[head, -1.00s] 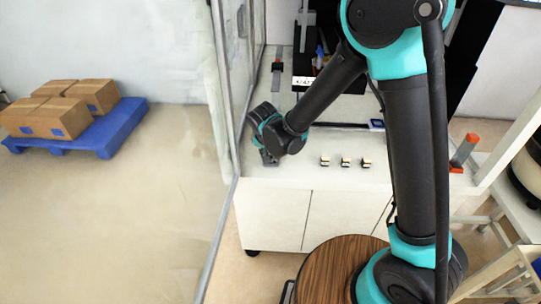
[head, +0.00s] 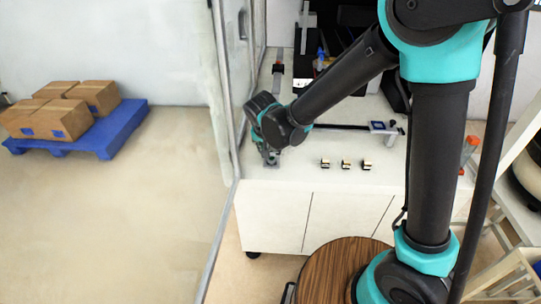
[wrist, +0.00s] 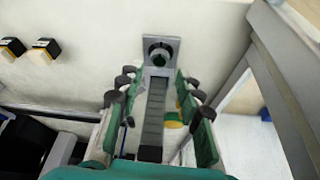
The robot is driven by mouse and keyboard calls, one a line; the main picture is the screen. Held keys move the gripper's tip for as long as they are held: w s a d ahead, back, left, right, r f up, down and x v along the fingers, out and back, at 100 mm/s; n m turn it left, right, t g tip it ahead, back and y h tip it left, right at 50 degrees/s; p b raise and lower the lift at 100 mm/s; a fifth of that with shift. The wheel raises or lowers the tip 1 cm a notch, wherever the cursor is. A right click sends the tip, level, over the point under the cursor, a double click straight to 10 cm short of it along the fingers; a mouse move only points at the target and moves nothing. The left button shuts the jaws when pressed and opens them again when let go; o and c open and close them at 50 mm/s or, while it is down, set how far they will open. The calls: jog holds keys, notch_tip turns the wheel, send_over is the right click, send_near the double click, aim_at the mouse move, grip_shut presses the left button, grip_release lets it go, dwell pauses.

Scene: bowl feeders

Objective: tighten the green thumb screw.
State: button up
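A grey fixture (wrist: 172,44) with a round dark ring stands at the far end of a grey ribbed rail (wrist: 153,118) in the wrist view. In the head view my gripper (head: 269,157) is low over the left front of the white table, and the screw cannot be made out.
A small device with a blue screen (head: 380,126) is at right. A glass partition edge (head: 226,110) runs close on the left.

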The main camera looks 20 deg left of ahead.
jog(key=v, duration=0.6)
jog(key=shift+r, duration=0.2)
jog(key=w+d, duration=0.3)
jog(key=d, duration=2)
jog(key=s+d+f, duration=0.2)
jog(key=s+d, duration=0.3)
jog(key=d, duration=0.4)
jog(key=s+d+f, duration=0.3)
jog(key=s+d, duration=0.2)
jog(key=d, duration=0.4)
jog(key=shift+d+m, duration=0.25)
jog(key=shift+m, duration=0.15)
